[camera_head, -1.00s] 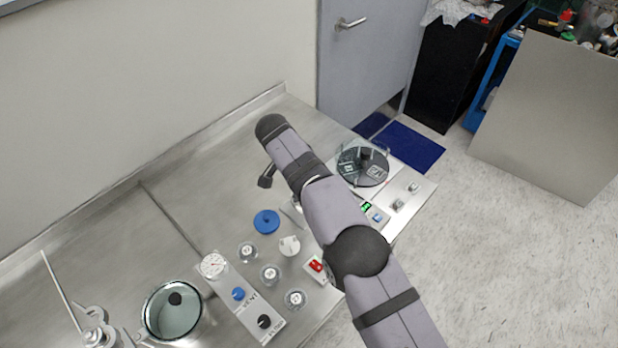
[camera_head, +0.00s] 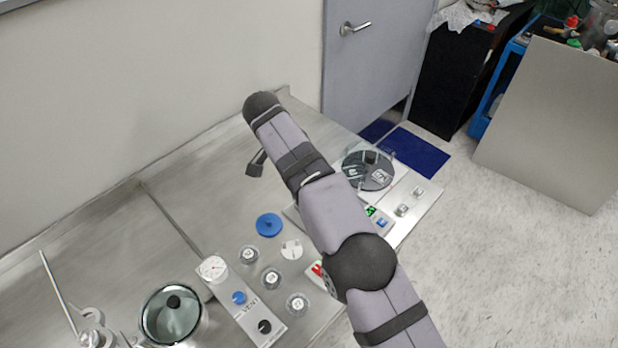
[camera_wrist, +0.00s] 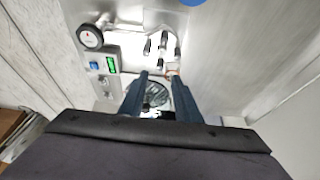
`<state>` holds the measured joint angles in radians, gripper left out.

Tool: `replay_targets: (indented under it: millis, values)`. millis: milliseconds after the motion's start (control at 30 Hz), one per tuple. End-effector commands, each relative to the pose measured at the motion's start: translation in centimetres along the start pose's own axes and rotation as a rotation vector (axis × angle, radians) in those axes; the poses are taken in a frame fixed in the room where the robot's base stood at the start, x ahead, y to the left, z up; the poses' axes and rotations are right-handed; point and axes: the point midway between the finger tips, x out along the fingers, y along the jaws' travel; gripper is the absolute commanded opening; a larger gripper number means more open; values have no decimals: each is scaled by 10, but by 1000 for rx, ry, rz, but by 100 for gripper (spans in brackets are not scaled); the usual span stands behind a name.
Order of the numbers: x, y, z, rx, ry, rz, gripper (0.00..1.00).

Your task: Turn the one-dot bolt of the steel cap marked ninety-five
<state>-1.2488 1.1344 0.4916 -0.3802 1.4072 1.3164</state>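Three small round steel caps stand on the bench in the head view: one at the upper left (camera_head: 248,255), one in the middle (camera_head: 271,278) and one at the lower right (camera_head: 297,303). Their pale top marks are too small to read, as are any bolt dots. A larger dark round plate (camera_head: 355,182) with pale tags sits beyond them at the right. My gripper (camera_wrist: 158,75) shows in the wrist view with its two dark fingers apart and nothing held. A dark disc (camera_wrist: 157,95) shows below and between the fingers. My arm hides part of the bench.
A blue cap (camera_head: 269,225) and a white cap (camera_head: 292,249) lie near the steel caps. A panel with a gauge and knobs (camera_head: 243,297) and a glass-lidded pot (camera_head: 172,314) stand left. A gauge (camera_wrist: 89,37) and green display (camera_wrist: 112,64) show in the wrist view.

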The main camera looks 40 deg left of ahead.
Motion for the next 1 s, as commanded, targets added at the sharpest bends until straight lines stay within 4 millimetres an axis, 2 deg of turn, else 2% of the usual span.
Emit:
replay_targets:
  millis: [133, 367, 433, 500, 633, 767, 833, 1000]
  values:
    - [-8, 0, 0, 0, 0, 0, 30]
    - [-9, 0, 0, 0, -1, 0, 30]
    - [-9, 0, 0, -1, -1, -1, 19]
    - [-13, -2, 2, -5, 0, -4, 19]
    - [-40, -9, -2, -3, 11, -43, 19]
    - [-84, -14, -11, 2, 25, -98, 19]
    - [-99, -8, -8, -13, 24, -91, 19]
    - [-105, 26, -12, -85, 87, 2, 19]
